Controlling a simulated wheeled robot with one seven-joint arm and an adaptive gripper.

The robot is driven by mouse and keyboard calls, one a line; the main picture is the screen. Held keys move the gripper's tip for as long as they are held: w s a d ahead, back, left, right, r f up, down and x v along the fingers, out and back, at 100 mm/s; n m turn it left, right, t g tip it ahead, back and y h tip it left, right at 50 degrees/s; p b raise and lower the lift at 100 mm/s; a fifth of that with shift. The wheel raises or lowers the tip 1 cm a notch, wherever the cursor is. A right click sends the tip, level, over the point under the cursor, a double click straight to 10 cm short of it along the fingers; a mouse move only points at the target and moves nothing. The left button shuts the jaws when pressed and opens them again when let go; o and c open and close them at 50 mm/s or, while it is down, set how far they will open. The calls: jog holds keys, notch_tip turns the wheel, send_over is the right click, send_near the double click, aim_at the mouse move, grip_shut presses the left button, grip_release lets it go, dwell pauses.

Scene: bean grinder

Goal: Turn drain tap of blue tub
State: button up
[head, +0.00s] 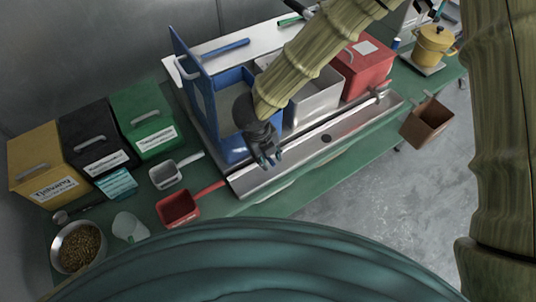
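The blue tub (232,148) stands at the left end of a metal counter unit, with a tall blue panel (194,75) upright on its left side. My gripper (269,160) points down at the front right corner of the tub, above the metal trough (325,139). Its fingers are small and dark here, and I cannot tell whether they are apart or hold anything. I cannot make out the drain tap; my gripper and wrist cover part of the tub's front.
A white bin (316,98) and a red bin (366,72) stand right of the tub. A red scoop (178,207) and a grey scoop (166,175) lie at left, near yellow, black and green boxes. A brown container (426,122) hangs at the right edge. Floor is clear in front.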

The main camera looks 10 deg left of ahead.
notch_tip(320, 180, up, 12)
jog(key=s+a, duration=0.1)
jog(key=shift+s+a, duration=0.25)
jog(key=shift+a, duration=0.1)
jog(key=shift+f, duration=0.15)
dwell(0.5)
jog(key=s+d+f+n+t, duration=0.1)
jog(key=d+f+n+t, duration=0.1)
jog(key=d+f+n, duration=1.45)
jog(key=s+d+f+n+g+y, duration=0.1)
jog(key=s+d+f+n+g, duration=0.1)
jog(key=s+d+f+n, duration=0.5)
jog(key=s+d+f+n+g+y, duration=0.1)
jog(key=s+d+f+n, duration=0.2)
jog(key=s+d+f, duration=0.7)
jog(key=shift+n, duration=0.35)
jog(key=s+f+b, duration=0.1)
jog(key=b, duration=0.1)
jog(key=s+f+b, duration=0.1)
jog(key=b, duration=0.1)
jog(key=f+b, duration=0.1)
jog(key=b, duration=0.1)
jog(key=shift+s+a, duration=0.25)
jog(key=shift+s, duration=0.15)
